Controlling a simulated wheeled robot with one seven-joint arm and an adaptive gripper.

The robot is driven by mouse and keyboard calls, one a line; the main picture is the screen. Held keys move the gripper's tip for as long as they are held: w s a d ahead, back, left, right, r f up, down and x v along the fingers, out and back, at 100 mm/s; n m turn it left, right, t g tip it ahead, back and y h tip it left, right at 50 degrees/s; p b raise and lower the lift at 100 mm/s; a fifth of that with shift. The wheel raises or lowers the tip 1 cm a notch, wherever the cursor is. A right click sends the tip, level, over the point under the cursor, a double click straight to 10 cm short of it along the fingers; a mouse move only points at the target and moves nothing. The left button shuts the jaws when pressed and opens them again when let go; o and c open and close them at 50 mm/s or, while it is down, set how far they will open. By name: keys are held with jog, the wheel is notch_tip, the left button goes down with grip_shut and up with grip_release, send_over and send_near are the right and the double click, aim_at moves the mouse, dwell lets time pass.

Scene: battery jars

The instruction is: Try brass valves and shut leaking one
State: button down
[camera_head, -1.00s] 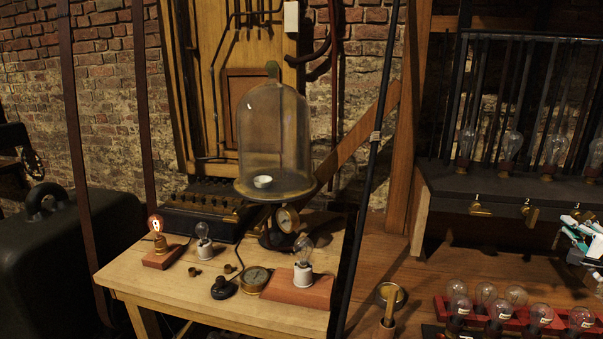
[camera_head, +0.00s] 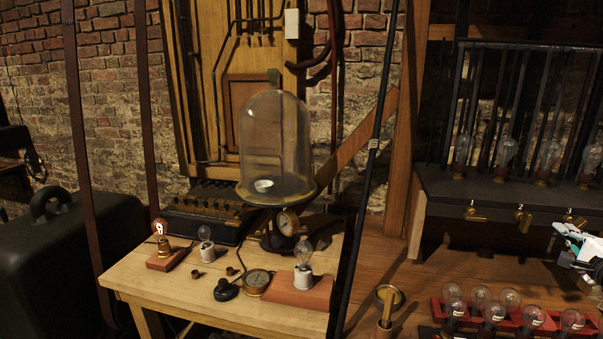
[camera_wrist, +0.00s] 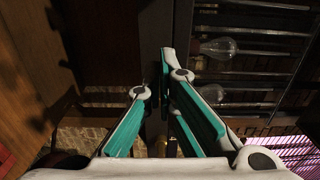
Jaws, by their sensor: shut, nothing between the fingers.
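Three brass valves sit on the front of a dark shelf at right in the head view: valve 1 (camera_head: 473,215), valve 2 (camera_head: 524,218) and valve 3 (camera_head: 574,219). Valve 1's handle points sideways to the right. Valve 2's handle looks turned downward. Valve 3's handle appears sideways, close above my gripper. My gripper (camera_head: 562,233), white and teal, is at the right edge, just below and in front of valve 3, shut and empty. Its fingers (camera_wrist: 157,75) also show in the wrist view. Touching cannot be told.
Glass bulbs (camera_head: 506,152) stand on the shelf above the valves. A red rack (camera_head: 550,323) of several bulbs lies on the bench below. A glass bell jar (camera_head: 274,140) with gauges stands on the left table (camera_head: 170,288). A dark pole (camera_head: 365,190) stands between.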

jog(key=shift+d+r+p, duration=0.15)
jog(key=shift+r+p, duration=0.75)
jog(key=shift+p, duration=1.55)
jog(key=shift+a+r+p, duration=0.2)
jog(key=shift+a+p, duration=0.2)
jog(key=shift+p, duration=0.05)
dwell(0.3)
jog(key=p+v, duration=0.5)
jog(key=v, duration=0.1)
dwell(0.4)
jog(key=shift+w, duration=0.1)
